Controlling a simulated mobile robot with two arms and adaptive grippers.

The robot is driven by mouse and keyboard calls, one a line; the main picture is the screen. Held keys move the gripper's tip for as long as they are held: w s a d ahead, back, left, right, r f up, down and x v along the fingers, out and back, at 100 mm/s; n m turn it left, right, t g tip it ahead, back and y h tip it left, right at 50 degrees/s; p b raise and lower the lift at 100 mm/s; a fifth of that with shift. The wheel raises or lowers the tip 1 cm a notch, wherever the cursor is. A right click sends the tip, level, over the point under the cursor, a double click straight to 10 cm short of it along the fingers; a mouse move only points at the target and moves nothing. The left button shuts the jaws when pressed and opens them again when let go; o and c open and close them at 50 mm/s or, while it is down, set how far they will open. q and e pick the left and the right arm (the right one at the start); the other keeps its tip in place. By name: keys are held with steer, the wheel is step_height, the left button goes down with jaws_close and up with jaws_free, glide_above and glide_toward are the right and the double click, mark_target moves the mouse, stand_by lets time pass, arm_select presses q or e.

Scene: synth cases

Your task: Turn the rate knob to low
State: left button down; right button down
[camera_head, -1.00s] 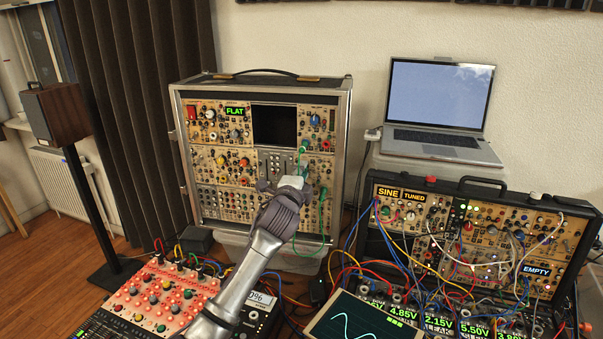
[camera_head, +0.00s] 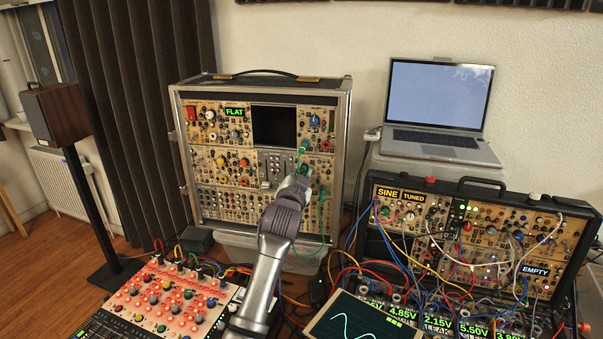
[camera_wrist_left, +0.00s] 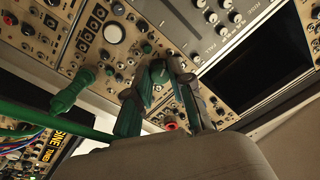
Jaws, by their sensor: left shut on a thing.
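The display (camera_head: 236,111) at the top of this case reads FLAT. My right gripper is not in view.
A second green plug (camera_wrist_left: 75,90) with a green cable sticks out beside the fingers. A dark screen opening (camera_head: 273,126) is above. The lower right case (camera_head: 470,197) carries many patch cables and displays SINE, TUNED and EMPTY. A red-lit panel (camera_head: 165,300) lies at the front left.

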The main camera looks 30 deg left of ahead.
arm_select(q)
steer(key=n, duration=0.5)
steer(key=shift+p, duration=0.4)
steer(key=shift+f+n, duration=0.1)
steer(key=shift+n, duration=0.2)
steer(key=c, duration=1)
jaws_free()
steer(key=shift+s+d, duration=0.1)
steer(key=v, duration=1.2)
steer(key=shift+d, duration=0.1)
